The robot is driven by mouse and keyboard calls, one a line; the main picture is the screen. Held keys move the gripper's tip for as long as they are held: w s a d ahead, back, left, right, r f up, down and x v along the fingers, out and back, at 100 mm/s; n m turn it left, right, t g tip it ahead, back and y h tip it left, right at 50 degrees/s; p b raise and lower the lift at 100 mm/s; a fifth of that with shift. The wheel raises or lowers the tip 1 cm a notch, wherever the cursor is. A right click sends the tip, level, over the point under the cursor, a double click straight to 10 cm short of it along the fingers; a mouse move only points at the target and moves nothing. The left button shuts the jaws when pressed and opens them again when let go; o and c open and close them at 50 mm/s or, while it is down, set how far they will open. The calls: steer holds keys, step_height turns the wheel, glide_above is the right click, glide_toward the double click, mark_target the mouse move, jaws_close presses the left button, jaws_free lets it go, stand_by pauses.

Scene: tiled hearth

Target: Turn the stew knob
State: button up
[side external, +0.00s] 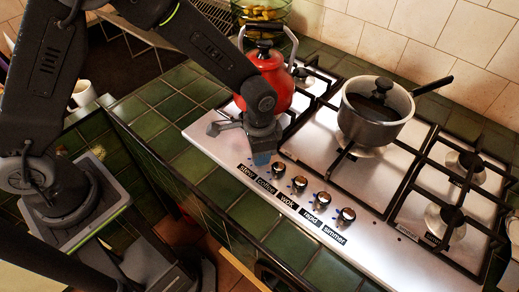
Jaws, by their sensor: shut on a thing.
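My gripper (261,157) points down at the left end of the knob row on the steel hob (225,137). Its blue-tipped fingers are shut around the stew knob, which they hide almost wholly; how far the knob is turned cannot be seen. The stew label (247,171) lies just below and left of the fingertips. The coffee label (266,185) is the next to it on the right.
Several other knobs run rightward, from the coffee knob (278,168) to the simmer knob (346,215). A red kettle (266,80) stands close behind my gripper. A grey saucepan (372,125) sits on the middle burner. A mug (83,93) stands at left.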

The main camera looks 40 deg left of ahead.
steer(key=shift+m, duration=0.4)
steer(key=o, duration=0.9)
steer(key=shift+r, duration=6.95)
